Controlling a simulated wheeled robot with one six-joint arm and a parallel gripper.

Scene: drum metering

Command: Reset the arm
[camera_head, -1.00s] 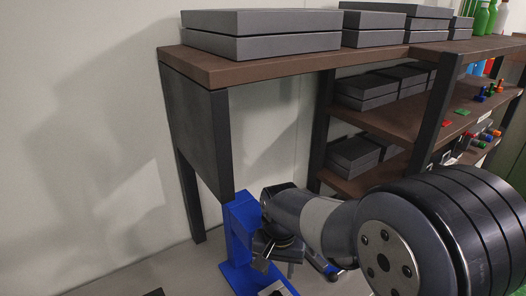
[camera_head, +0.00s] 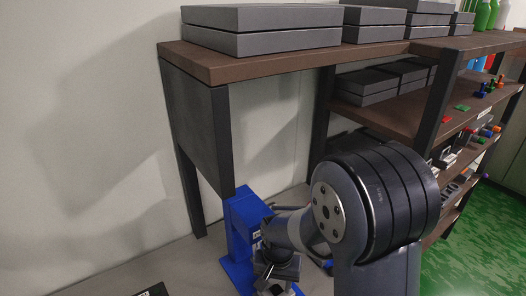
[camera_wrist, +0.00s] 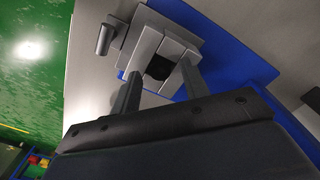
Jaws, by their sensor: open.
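My gripper (camera_wrist: 160,92) is open in the wrist view, its two dark fingers apart. Between and beyond the fingertips is a grey block-like fixture (camera_wrist: 150,42) with a dark round opening, on a blue base (camera_wrist: 235,50). I cannot tell whether the fingers touch it. In the head view my arm bends down at the lower middle, in front of the blue stand (camera_head: 238,232), and my gripper (camera_head: 277,268) is small and partly hidden there.
A brown-topped shelf unit (camera_head: 240,62) with dark legs stands behind, carrying grey boxes (camera_head: 262,40). Small coloured parts (camera_head: 490,86) and green bottles (camera_head: 484,20) are at the right. Green floor (camera_head: 490,240) is open at the lower right.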

